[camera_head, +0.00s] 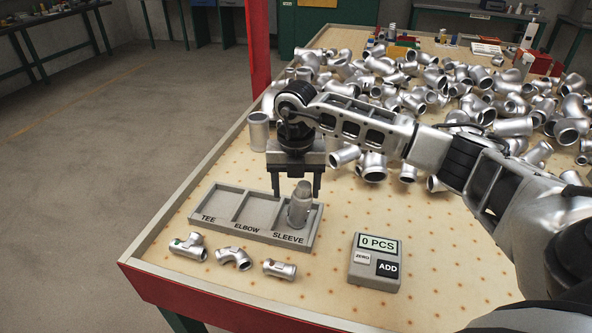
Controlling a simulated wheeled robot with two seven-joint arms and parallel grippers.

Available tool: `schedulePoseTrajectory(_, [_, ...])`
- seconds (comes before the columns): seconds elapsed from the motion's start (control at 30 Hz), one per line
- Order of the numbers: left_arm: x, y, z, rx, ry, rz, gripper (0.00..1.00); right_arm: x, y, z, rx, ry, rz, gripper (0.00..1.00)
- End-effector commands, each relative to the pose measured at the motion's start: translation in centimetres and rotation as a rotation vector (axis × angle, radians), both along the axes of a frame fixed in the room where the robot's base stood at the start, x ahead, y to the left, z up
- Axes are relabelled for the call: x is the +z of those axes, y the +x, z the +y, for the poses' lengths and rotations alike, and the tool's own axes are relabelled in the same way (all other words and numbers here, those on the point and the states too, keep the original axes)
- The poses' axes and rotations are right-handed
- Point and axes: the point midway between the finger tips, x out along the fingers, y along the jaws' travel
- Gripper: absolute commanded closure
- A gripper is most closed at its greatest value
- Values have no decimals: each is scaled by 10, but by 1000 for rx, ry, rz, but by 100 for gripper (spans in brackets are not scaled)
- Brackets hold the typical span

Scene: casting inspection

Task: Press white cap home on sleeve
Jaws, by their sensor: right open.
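A grey metal fitting (300,211) stands roughly upright in the SLEEVE compartment of a grey three-part tray (235,225). Its top is narrower and rounded. I cannot make out a distinctly white cap on it. My right gripper (296,188) points down over this compartment, jaws open, with one finger on each side of the fitting's top. I cannot tell whether a finger touches it. The TEE and ELBOW compartments are empty. A sleeve-like straight piece (279,269) lies on the table in front of the tray. My left gripper is out of view.
A tee (188,246) and an elbow (234,258) lie in front of the tray. A counter box (375,275) reading 0 PCS stands to the right. Many loose fittings (440,95) cover the table behind. A raised grey rim (185,193) edges the table; its front right is clear.

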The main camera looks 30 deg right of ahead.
Motion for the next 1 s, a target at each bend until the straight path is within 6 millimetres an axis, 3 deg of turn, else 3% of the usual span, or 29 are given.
schedulePoseTrajectory(0.17, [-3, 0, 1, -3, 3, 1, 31, 23, 1, 0, 1, -1, -4, 36])
schedulePoseTrajectory(0.5, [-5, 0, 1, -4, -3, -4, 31, 106, 1, 1, 1, 0, -9, 36])
schedulePoseTrajectory(0.7, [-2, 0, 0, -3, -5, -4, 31, 145, 0, 0, -2, -2, -7, 36])
schedulePoseTrajectory(1.0, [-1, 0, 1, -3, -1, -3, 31, 160, -1, 0, -1, -1, -4, 36])
